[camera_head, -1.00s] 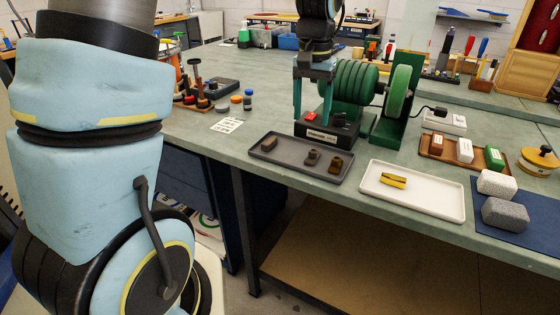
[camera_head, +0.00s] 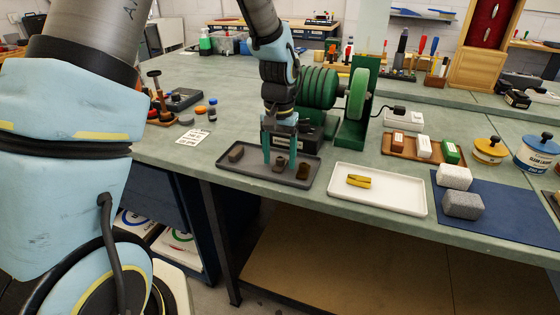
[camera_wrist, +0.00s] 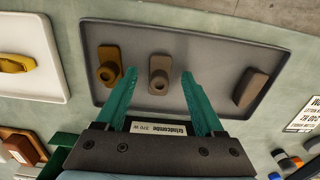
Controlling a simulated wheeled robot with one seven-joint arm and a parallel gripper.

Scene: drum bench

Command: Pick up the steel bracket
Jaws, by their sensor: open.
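A grey-brown bracket (camera_head: 280,165), which looks like the steel one, stands in the middle of the dark grey tray (camera_head: 252,170). In the wrist view the bracket (camera_wrist: 159,75) shows a flat plate and a round boss with a hole. My gripper (camera_head: 281,157) is over the tray with its teal fingers pointing down. In the wrist view my gripper (camera_wrist: 158,74) is open, with one finger on each side of the bracket and visible gaps to both. Whether the fingertips are down at the bracket's height is hard to tell.
A darker brown bracket (camera_wrist: 108,67) is close outside one finger; a brown block (camera_wrist: 253,86) lies at the tray's other end. A white tray (camera_head: 395,201) with a yellow piece (camera_head: 359,181) stands to the right. A green grinder (camera_head: 352,105) stands close behind.

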